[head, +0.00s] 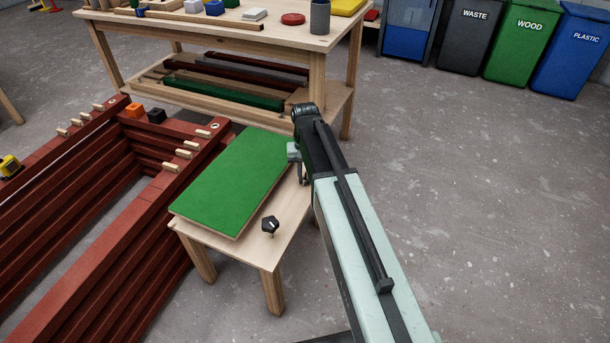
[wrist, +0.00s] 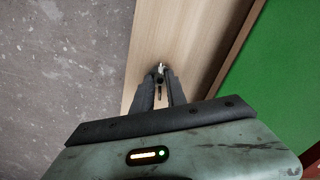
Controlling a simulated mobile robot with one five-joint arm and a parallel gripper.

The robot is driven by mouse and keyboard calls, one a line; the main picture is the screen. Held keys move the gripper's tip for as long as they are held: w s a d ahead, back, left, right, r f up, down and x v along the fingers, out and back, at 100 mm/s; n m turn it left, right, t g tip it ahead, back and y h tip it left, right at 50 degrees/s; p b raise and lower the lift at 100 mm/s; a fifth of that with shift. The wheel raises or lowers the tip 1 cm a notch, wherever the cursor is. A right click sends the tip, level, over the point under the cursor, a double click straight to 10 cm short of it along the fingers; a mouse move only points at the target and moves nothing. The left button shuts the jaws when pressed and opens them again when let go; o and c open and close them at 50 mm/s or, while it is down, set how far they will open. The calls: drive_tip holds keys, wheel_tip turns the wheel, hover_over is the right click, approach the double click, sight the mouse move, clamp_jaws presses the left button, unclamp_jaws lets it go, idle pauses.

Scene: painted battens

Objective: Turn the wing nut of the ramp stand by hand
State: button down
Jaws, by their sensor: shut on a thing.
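The ramp stand (head: 253,250) is a low pale wooden table with a green board (head: 232,180) on top. The green board also shows at the right in the wrist view (wrist: 285,85). The wing nut (wrist: 161,66) is a small light metal piece on the bare wood strip beside the board. My gripper (wrist: 160,74) points down at the strip, its two fingers shut on the wing nut. In the head view my gripper (head: 303,180) is at the stand's far right edge, and my arm hides the wing nut.
Dark red stacked battens (head: 150,215) with wooden pegs stand close at the left. A workbench (head: 285,40) with a lower shelf stands behind. Waste, wood (head: 525,45) and plastic bins are at the back right. The grey floor (head: 470,200) at right is clear.

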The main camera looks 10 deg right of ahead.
drive_tip(key=shift+w+n, duration=0.1)
drive_tip(key=shift+n, duration=1.4)
drive_tip(key=c, duration=1.3)
unclamp_jaws()
drive_tip(key=shift+c, duration=0.2)
wheel_tip(320, 180, up, 8)
drive_tip(key=p, duration=0.7)
drive_tip(key=shift+f+p, duration=0.1)
drive_tip(key=shift+p, duration=0.3)
